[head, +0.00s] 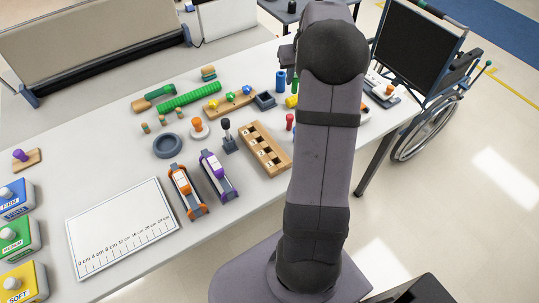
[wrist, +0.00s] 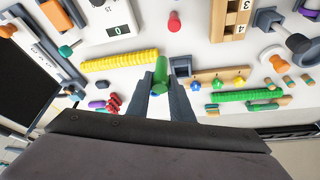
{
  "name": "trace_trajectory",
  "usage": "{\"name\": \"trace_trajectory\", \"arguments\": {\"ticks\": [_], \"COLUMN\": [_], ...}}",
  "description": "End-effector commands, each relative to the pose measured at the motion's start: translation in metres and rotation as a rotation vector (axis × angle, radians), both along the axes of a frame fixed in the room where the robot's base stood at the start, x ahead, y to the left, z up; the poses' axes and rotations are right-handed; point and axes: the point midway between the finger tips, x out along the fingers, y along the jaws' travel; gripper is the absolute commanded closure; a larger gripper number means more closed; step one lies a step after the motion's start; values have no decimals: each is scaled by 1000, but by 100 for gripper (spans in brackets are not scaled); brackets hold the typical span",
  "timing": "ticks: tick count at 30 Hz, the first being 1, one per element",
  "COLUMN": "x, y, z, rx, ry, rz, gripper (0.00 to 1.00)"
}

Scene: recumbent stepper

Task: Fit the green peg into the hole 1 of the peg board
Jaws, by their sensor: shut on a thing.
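In the wrist view, my gripper (wrist: 161,80) is shut on the green peg (wrist: 161,70), which sits between the two fingertips. In the head view, my arm hides most of the gripper. The wooden peg board (head: 265,150) lies on the table left of my arm in the head view, with a row of dark holes and printed numbers. Part of it shows at the top of the wrist view (wrist: 229,22), where the numbers 3 and 4 can be read; hole 1 is out of that view. The peg is apart from the board.
A red peg-like piece (head: 290,118) stands right of the board. Purple (head: 218,174) and orange (head: 188,190) clamp-like devices lie in front of it, and a black-knobbed stick (head: 227,132) stands to its left. A yellow ribbed roll (wrist: 120,60) lies near the gripper.

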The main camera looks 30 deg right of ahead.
Motion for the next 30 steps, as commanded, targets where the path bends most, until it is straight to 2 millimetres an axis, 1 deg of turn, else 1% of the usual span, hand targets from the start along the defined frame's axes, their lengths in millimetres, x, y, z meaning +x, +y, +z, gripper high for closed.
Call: {"name": "trace_trajectory", "arguments": {"ticks": [1,5,9,11,17,23,26,30], "x": [-10,-31,-54,-61,-82,-100,-109,-118], "y": [1,12,31,40,70,99,114,133], "z": [4,1,-7,-11,-22,-32,-36,-37], "rx": [1,2,2,3,4,5,5,5], "ry": [1,2,2,2,2,1,-1,0], "rz": [-18,-32,59,118,340,611,775,1039], "gripper": [100,100,100,100,100,100,100,100]}}
